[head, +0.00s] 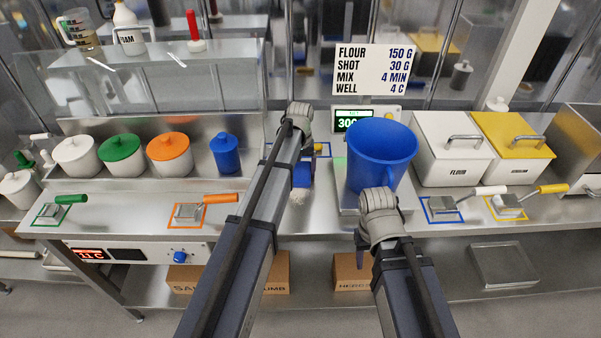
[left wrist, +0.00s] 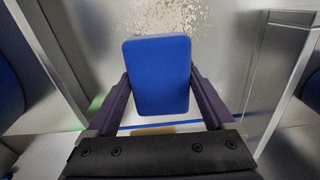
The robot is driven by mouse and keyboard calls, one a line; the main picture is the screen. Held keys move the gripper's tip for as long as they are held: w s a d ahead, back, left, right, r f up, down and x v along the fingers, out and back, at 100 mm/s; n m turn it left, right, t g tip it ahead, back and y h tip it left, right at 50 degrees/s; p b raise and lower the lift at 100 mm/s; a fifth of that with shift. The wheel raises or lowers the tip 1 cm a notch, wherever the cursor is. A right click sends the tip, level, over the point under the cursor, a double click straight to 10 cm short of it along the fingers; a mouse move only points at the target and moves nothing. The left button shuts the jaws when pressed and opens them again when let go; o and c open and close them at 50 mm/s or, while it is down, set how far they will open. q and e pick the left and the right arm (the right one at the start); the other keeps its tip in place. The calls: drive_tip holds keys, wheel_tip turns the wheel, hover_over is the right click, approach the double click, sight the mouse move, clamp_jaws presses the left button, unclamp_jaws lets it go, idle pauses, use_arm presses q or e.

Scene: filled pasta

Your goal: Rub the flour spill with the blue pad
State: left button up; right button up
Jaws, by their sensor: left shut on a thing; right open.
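The blue pad (left wrist: 160,75) is held between the two purple fingers of my left gripper (left wrist: 160,98). In the head view the pad (head: 302,175) shows partly beside my left arm, over the steel counter. The flour spill (left wrist: 176,14) is a speckled pale patch at the top of the left wrist view, just beyond the pad's far edge. The pad may cover part of it; I cannot tell whether they touch.
The blue pitcher (head: 378,150) stands on the scale right of the pad. A white flour bin (head: 450,155) and a yellow-lidded bin (head: 512,150) stand further right. Scoops lie on marked squares along the counter's front.

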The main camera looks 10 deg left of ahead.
sight(301, 180)
use_arm(q)
drive_tip(key=shift+s, duration=0.1)
drive_tip(key=shift+s+d, duration=0.3)
drive_tip(key=shift+s, duration=0.7)
drive_tip(key=shift+s+d, duration=0.3)
drive_tip(key=shift+s, duration=0.65)
drive_tip(key=shift+s+d+f, duration=0.1)
drive_tip(key=shift+s+d, duration=0.2)
drive_tip(key=shift+s, duration=0.7)
drive_tip(key=shift+s+d+f, duration=0.1)
drive_tip(key=shift+s+d, duration=0.15)
drive_tip(key=shift+s, duration=0.75)
drive_tip(key=shift+s, duration=0.1)
drive_tip(key=shift+s+d+r, duration=0.1)
drive_tip(key=shift+s+d, duration=0.15)
drive_tip(key=shift+s, duration=0.65)
drive_tip(key=shift+s+d+r, duration=0.1)
drive_tip(key=shift+s+d, duration=0.15)
drive_tip(key=shift+s, duration=0.6)
drive_tip(key=shift+a, duration=0.1)
drive_tip(key=shift+s+a+f, duration=0.1)
drive_tip(key=shift+s+a, duration=0.05)
drive_tip(key=shift+a, duration=0.4)
drive_tip(key=shift+s+a+f, duration=0.1)
drive_tip(key=shift+s+a, duration=0.05)
drive_tip(key=shift+a, duration=0.35)
